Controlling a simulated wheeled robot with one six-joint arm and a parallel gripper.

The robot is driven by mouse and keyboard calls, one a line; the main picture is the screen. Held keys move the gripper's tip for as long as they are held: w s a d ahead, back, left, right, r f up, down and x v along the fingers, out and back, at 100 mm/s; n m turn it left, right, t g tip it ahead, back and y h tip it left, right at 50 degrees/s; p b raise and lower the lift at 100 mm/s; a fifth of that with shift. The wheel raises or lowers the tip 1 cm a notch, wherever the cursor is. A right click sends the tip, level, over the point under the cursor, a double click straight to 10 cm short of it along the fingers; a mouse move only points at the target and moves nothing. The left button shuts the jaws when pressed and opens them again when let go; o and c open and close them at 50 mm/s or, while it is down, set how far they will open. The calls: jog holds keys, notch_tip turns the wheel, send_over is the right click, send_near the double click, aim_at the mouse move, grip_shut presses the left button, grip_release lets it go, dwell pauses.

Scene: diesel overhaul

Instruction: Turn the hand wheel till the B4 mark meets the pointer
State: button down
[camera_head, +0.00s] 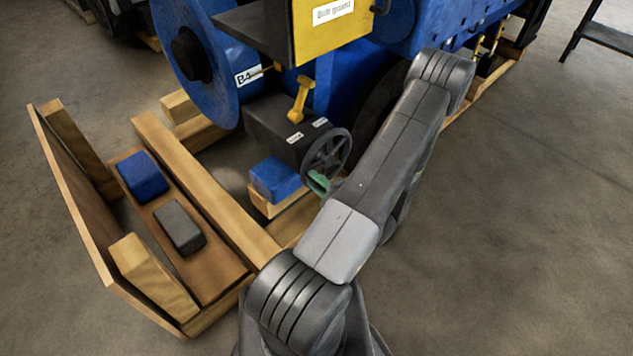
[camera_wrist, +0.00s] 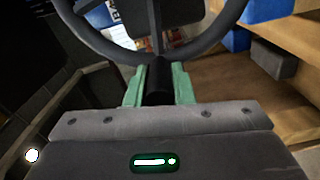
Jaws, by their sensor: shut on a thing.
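The dark hand wheel (camera_head: 340,139) stands on the engine's front, right of a black box. It also arches across the top of the wrist view (camera_wrist: 200,45). My gripper (camera_wrist: 158,90) is shut on the wheel's black handle (camera_wrist: 157,72), with a green finger on each side. In the head view only a bit of green finger (camera_head: 318,182) shows at the wheel's lower edge; my arm hides the rest. The white B4 mark (camera_head: 245,76) is on the rim of the blue disc (camera_head: 212,84). A thin yellow pointer (camera_head: 264,70) has its tip at or close to the mark's right end.
A wooden pallet frame (camera_head: 205,185) stands in front of the engine. A blue block (camera_head: 142,176) and a grey block (camera_head: 180,228) lie in its tray. A yellow panel (camera_head: 330,30) and a yellow lever (camera_head: 301,98) are above the wheel.

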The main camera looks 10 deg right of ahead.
jog(key=c, duration=1.3)
grip_release()
jog(key=shift+d, duration=0.1)
jog(key=shift+o, duration=0.2)
jog(key=v, duration=1.3)
jog(key=shift+s+d, duration=0.25)
jog(key=shift+w, duration=0.1)
jog(key=x, duration=1.3)
jog(key=shift+w+a, duration=0.2)
jog(key=shift+a, duration=0.1)
jog(key=shift+s, duration=0.1)
